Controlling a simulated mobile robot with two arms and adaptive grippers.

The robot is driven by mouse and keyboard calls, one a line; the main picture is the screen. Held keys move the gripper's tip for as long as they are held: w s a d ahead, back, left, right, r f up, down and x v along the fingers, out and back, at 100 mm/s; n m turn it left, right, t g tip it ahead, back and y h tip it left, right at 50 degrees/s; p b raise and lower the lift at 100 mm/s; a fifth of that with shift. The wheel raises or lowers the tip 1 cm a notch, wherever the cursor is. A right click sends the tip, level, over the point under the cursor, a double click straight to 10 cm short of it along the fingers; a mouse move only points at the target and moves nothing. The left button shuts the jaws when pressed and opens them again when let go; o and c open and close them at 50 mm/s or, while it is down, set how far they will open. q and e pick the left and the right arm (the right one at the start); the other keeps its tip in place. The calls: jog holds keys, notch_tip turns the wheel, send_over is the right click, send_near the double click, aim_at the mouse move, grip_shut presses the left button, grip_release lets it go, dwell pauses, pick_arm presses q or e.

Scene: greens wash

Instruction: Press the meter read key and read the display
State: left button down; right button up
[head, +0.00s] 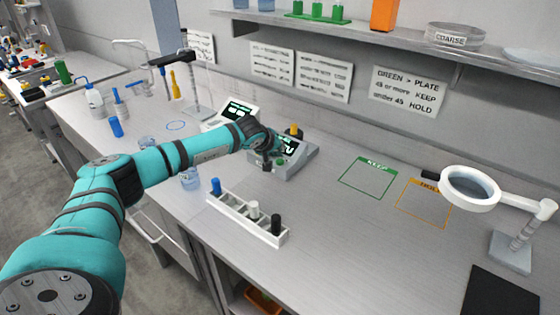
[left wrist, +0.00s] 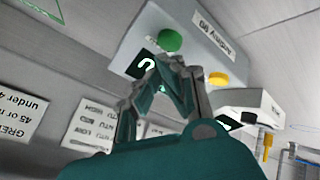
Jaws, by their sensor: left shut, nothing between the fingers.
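The grey meter (head: 296,168) stands on the bench at the back, with a dark display (head: 290,147) partly hidden by my gripper. My left gripper (head: 268,162) is shut and empty, right at the meter's face. In the left wrist view, its closed fingertips (left wrist: 170,66) are just beside a round green key (left wrist: 168,40); I cannot tell if they touch. My right gripper is out of view.
A white rack (head: 232,217) with capped vials stands in front of the meter. A green KEEP square (head: 366,178) and an orange HOLD square (head: 424,204) are to its right, near a magnifier lamp (head: 470,187). Another device (head: 238,109) sits behind my arm.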

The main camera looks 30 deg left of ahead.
aim_at(278, 160)
pick_arm(q)
jog(key=shift+r, duration=0.1)
jog(key=shift+r+p, duration=1.4)
jog(key=shift+r, duration=1.1)
jog(key=shift+f, duration=0.1)
